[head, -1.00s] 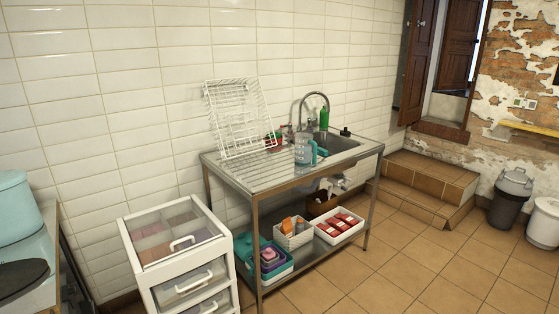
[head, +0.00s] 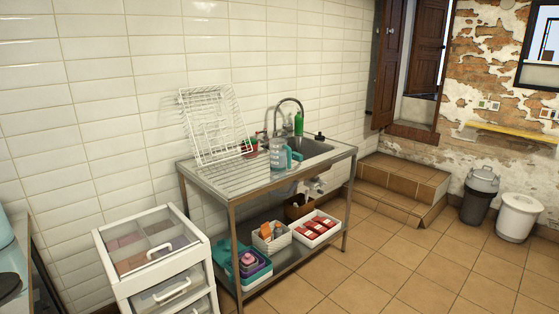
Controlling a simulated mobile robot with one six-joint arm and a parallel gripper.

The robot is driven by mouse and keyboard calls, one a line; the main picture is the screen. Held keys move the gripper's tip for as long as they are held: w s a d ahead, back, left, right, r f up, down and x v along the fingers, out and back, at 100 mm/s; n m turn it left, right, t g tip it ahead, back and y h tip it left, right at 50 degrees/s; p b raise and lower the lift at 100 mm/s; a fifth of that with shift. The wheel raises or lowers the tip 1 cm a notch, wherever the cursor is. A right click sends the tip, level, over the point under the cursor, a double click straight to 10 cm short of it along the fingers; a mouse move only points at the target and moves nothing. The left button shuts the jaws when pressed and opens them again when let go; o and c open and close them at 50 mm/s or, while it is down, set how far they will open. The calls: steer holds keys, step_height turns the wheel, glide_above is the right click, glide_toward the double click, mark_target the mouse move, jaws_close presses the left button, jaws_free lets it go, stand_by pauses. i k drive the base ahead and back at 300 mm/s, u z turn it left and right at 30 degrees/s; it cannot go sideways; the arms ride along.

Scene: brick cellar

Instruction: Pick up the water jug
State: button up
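The water jug (head: 279,154) stands upright on the steel sink table (head: 222,187), near the front edge of the basin. It has a clear body and a teal handle on its right side. It stands to the right of the white wire dish rack (head: 214,125) and in front of the curved tap (head: 291,108). My gripper is not in the head view.
A green bottle (head: 299,123) stands behind the basin. The lower shelf holds a white tray (head: 316,228), a small basket (head: 271,239) and stacked tubs. A white drawer unit (head: 152,258) stands front left. Two bins are at the far right. The tiled floor (head: 405,270) right of the table is clear.

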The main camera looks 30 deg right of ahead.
mark_target(278, 150)
steer(key=u, duration=0.15)
steer(key=i, duration=0.95)
steer(key=z, duration=0.2)
